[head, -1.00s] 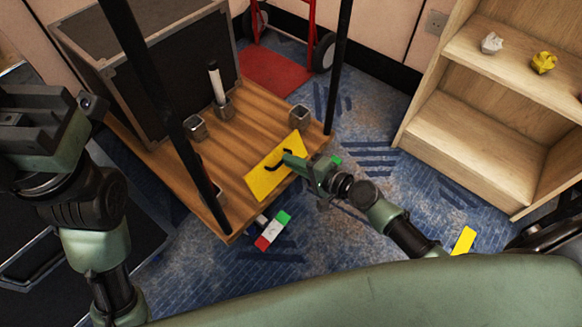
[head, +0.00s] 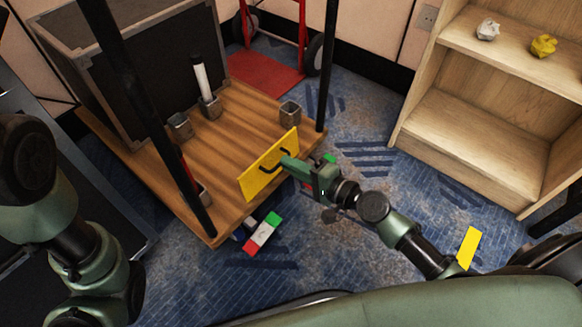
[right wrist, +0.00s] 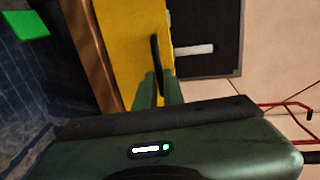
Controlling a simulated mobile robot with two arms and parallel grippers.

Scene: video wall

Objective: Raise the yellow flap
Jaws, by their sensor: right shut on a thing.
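The yellow flap (head: 258,177) is a flat rectangular panel at the front edge of the wooden platform (head: 232,128). In the head view it stands tilted up from the wood. A black handle (head: 282,158) is fixed to its face. My right gripper (head: 287,163) is shut on the handle; its fingers partly hide it. The right wrist view shows the flap (right wrist: 125,45) and the fingers (right wrist: 159,88) at the dark handle. My left arm is at the left edge of the head view, and its gripper is out of the picture.
Black posts rise from the platform, one (head: 327,65) near the flap's right end. Small metal cups (head: 290,111) and a large black case (head: 150,70) stand on the platform. A wooden shelf (head: 470,120) is at the right.

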